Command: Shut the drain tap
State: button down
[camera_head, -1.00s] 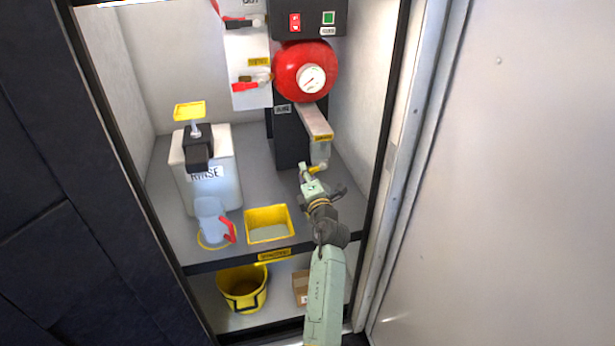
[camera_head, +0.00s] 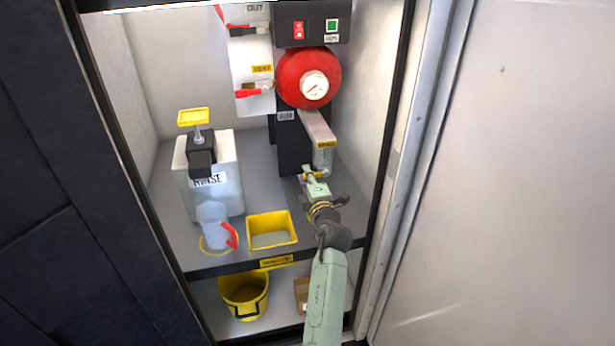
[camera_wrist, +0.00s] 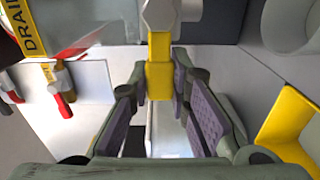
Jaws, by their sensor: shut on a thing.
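The drain tap's yellow handle (camera_wrist: 159,78) hangs from a light grey tap body (camera_wrist: 158,15) in the wrist view. My gripper (camera_wrist: 160,88) is shut on this handle, with one fingertip against each side. The handle is small there and partly hidden by my fingers. A yellow DRAIN label (camera_wrist: 31,27) shows at upper left in the wrist view.
A yellow bucket (camera_head: 245,296) is below. The cabinet's right wall is close to my arm.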

jog(key=c, duration=1.5)
grip_release()
jog(key=v, duration=1.2)
jog(key=shift+r, duration=0.1)
